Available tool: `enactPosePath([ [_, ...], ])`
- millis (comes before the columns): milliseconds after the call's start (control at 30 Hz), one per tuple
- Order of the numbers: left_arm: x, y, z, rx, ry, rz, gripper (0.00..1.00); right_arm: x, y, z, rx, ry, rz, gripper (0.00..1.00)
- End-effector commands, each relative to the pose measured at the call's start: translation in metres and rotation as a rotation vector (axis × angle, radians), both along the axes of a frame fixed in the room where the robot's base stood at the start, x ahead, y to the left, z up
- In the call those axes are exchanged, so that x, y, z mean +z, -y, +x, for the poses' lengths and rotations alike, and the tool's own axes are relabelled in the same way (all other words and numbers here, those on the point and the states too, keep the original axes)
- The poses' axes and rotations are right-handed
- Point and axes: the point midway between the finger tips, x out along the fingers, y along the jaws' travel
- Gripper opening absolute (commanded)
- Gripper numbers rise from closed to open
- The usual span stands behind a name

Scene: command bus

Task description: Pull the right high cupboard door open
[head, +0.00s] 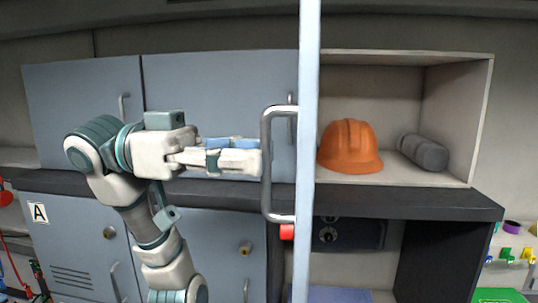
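The right high cupboard door (307,160) stands open, swung out toward me and seen almost edge-on. Its grey bar handle (267,170) sticks out to the left of the door. My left gripper (258,155) comes in from the left, with its fingertips right at the upright bar of this handle. The fingers overlap in this view, so I cannot tell whether they are closed or touch the bar. The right gripper is not in view.
The open compartment holds an orange helmet (349,147) and a dark grey cylinder (423,152). Two more blue-grey high doors, a left one (85,95) and a middle one (220,85), are shut. A dark counter edge (400,203) runs below.

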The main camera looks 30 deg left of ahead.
Motion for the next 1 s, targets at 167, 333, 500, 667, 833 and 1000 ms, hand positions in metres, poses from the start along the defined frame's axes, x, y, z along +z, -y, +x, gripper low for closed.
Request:
enactPosePath([
  [167,0.0,-0.044,-0.01,0.003,0.001,-0.007,0.37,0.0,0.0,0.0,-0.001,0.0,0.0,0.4],
  [333,-0.001,-0.075,-0.017,0.003,-0.001,-0.008,0.37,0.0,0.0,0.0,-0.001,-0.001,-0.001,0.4],
  [500,-0.001,-0.09,-0.021,0.001,0.001,-0.007,0.37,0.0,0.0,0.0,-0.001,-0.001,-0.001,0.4],
  [667,-0.001,-0.088,-0.021,0.0,0.001,-0.003,0.37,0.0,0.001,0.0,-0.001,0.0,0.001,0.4],
  [833,0.0,-0.087,-0.021,0.0,0.001,-0.002,0.37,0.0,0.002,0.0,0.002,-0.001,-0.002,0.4],
  [1000,-0.001,-0.091,-0.021,0.001,0.0,-0.005,0.37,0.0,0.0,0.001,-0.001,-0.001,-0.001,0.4],
])
